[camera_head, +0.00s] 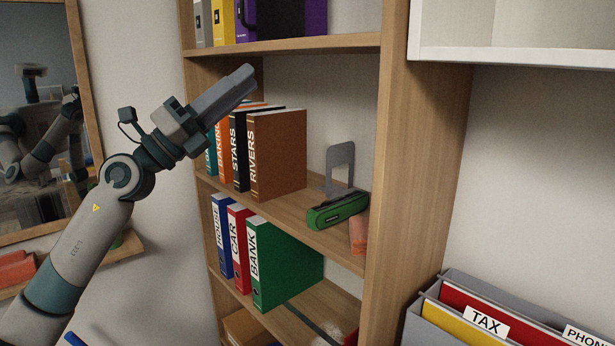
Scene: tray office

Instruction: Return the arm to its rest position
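My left arm comes in from the lower left and reaches up in front of the bookcase (399,150). My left gripper (238,88) points up and right, in front of the middle shelf's books and below the top shelf. Its fingers overlap from this side, so I cannot tell whether they are apart. No object shows between them. My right gripper is not in view.
The middle shelf holds books, including RIVERS (278,155), a grey bookend (340,165), a green stapler-like object (338,210) and an orange cup (359,232). Binders (285,265) stand below. A grey file holder (412,325) stands lower right. A mirror (85,75) hangs left.

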